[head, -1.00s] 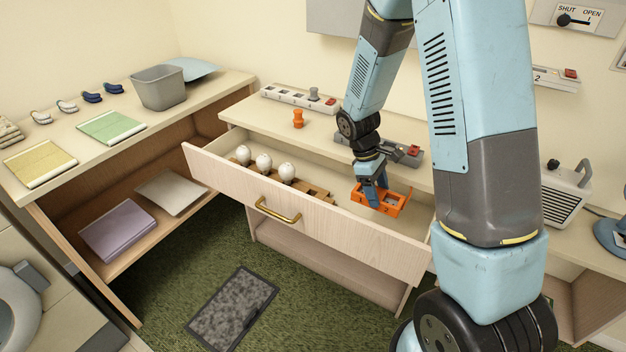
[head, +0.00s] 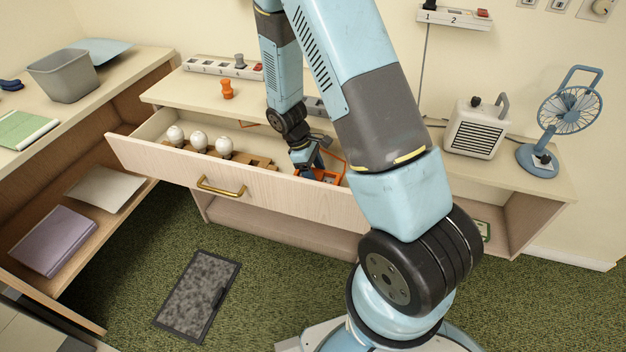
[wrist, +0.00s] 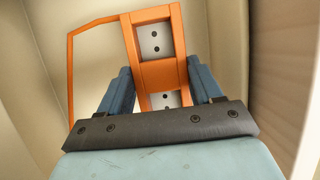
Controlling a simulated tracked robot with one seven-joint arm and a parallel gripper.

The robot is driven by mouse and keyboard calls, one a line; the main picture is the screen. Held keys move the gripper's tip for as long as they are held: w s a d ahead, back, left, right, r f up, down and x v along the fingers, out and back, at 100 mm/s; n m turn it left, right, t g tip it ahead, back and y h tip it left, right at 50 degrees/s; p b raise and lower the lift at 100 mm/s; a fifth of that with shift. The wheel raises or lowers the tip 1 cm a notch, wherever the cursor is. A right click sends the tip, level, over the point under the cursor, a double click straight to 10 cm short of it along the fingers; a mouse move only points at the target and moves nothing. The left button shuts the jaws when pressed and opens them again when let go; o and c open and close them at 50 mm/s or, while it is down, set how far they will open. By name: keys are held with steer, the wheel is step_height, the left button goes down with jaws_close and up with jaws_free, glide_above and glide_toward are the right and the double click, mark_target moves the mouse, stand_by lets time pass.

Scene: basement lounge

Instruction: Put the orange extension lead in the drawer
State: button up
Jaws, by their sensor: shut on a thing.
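The orange extension lead (head: 328,178) is a flat orange block with white socket faces and a thin orange loop at one side. It is inside the open drawer (head: 240,190), at its right end, partly hidden by the drawer front and my gripper. My gripper (head: 308,171) reaches down into the drawer and is shut on the lead. In the wrist view my two blue fingers (wrist: 158,70) stand on either side of the lead (wrist: 160,74), with pale drawer walls around it. I cannot tell if the lead touches the drawer floor.
A wooden rack with white round knobs (head: 199,140) lies left in the drawer. On the top behind stand a socket strip (head: 210,66) and an orange spool-like piece (head: 227,89). A heater (head: 475,128) and a blue fan (head: 568,110) stand to the right.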

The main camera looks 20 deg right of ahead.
steer(key=shift+f, duration=1.65)
steer(key=o, duration=1.4)
steer(key=shift+f, duration=0.1)
